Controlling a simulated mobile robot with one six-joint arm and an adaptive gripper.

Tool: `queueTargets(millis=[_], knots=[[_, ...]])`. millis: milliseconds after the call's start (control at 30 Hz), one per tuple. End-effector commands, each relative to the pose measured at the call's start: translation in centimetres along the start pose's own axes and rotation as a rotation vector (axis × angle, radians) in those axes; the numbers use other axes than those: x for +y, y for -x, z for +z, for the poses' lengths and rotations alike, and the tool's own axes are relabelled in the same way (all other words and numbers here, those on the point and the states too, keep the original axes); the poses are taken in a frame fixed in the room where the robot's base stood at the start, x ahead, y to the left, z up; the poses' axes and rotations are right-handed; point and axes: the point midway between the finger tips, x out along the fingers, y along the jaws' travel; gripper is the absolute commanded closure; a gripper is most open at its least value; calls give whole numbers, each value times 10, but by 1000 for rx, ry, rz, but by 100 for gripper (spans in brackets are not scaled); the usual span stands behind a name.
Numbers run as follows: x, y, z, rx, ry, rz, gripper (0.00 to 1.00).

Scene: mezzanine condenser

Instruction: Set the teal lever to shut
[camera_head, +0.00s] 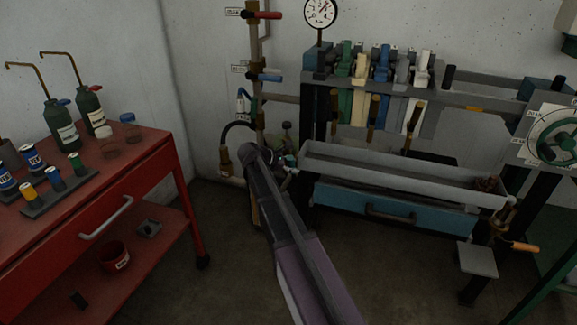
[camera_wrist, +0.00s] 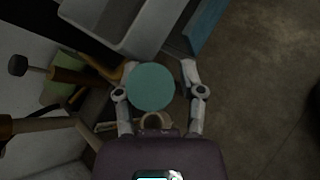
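A round teal face (camera_wrist: 150,87), which looks like the end of the teal lever seen head-on, lies between my fingers in the wrist view. It is nearer the left finger; I cannot tell whether they touch. My gripper (camera_wrist: 159,66) is open, with one finger on each side of the teal face. In the head view my gripper (camera_head: 282,163) is low by the left end of the grey trough, and the lever there is mostly hidden. The lever's shaft and its setting cannot be made out.
The grey trough (camera_head: 400,178) and a blue drawer (camera_head: 365,205) are just right of my gripper. A pipe with a red lever (camera_head: 262,15) and a blue lever (camera_head: 266,77) stands behind it. A red cart (camera_head: 150,150) is at left. The floor between is clear.

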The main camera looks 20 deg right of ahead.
Motion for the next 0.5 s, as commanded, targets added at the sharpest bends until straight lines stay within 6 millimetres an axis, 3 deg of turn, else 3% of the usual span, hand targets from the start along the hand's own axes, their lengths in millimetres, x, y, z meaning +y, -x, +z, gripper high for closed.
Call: queueTargets(millis=[300,500], knots=[[1,4,-3,3,4,6,29],[0,5,-4,8,2,6,89]])
